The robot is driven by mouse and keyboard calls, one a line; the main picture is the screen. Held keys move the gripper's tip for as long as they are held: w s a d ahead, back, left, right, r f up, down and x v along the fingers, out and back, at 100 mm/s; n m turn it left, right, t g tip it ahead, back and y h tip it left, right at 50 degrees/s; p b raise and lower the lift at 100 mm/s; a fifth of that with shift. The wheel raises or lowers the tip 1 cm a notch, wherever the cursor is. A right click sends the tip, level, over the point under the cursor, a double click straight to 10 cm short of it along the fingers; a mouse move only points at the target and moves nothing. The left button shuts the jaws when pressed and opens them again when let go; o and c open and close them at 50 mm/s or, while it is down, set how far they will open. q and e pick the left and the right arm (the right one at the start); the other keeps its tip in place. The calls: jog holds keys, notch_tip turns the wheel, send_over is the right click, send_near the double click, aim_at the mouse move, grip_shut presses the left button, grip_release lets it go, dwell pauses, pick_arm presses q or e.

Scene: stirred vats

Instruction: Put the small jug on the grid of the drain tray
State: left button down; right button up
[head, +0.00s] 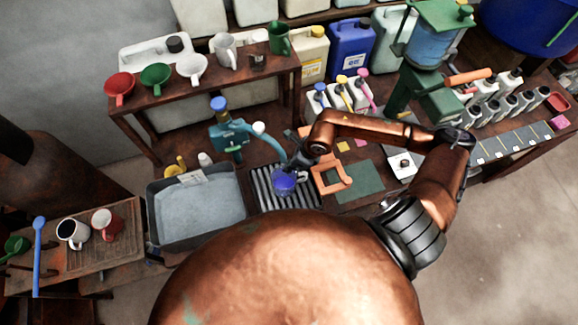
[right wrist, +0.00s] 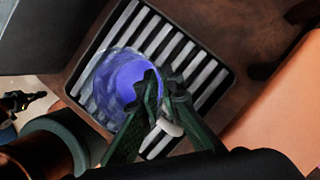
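The small jug (head: 284,183) is blue and see-through, and it is over the slatted grid of the drain tray (head: 262,197). In the right wrist view the jug (right wrist: 112,72) appears over the grid bars of the tray (right wrist: 206,82). My right gripper (head: 297,164) reaches down to the jug's side. In the right wrist view its two dark green fingers (right wrist: 163,86) are close together at the jug's handle side, with a pale piece between them. I cannot tell whether the jug's base touches the grid. My left gripper is not in view.
A grey basin (head: 197,212) stands left of the drain tray. A teal pump (head: 230,136) stands behind it. An orange frame (head: 331,177) and a green mat (head: 360,180) lie to the right. A shelf (head: 200,87) with funnels and mugs is behind.

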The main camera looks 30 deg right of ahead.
jog(key=o, duration=0.4)
jog(key=shift+c, duration=0.2)
jog(key=shift+r, duration=0.1)
jog(key=v, duration=1.2)
